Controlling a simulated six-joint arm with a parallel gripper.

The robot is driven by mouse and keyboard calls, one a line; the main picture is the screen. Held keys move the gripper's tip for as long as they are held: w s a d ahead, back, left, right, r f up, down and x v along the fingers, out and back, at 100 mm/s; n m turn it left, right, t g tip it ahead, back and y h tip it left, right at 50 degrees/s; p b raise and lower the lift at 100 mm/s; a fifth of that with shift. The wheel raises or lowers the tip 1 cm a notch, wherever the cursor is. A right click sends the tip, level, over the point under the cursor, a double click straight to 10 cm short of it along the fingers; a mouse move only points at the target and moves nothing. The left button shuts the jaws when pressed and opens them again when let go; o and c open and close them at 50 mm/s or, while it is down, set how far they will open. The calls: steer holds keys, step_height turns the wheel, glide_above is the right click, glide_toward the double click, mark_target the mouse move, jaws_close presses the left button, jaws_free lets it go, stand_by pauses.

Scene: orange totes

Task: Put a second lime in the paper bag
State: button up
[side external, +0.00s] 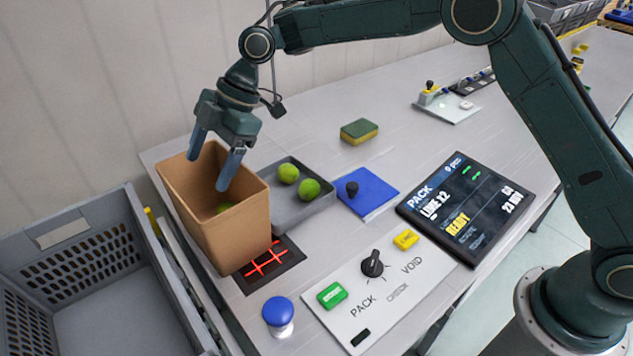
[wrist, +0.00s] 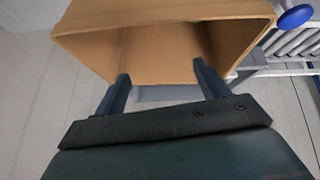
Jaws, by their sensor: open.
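The brown paper bag (side external: 238,230) stands open and upright at the left end of the table. One green lime (side external: 224,207) shows inside it, partly hidden by the bag wall. Two more limes, one at the back (side external: 288,173) and one nearer the front (side external: 309,189), lie in the grey tray (side external: 290,212) beside the bag. My gripper (side external: 213,167) is open with its fingers spread over the bag mouth, and nothing shows between them.
A grey crate (side external: 105,235) stands left of the table. A blue pad with a black knob (side external: 372,200), a sponge (side external: 359,131) and a screen (side external: 466,208) lie right of the tray. A button panel (side external: 385,283) and a blue button (side external: 278,312) are in front.

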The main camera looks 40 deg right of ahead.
steer(key=v, duration=1.3)
steer(key=shift+d+r, duration=0.2)
steer(key=shift+r, duration=0.1)
steer(key=shift+s, duration=0.1)
steer(key=shift+r, duration=0.1)
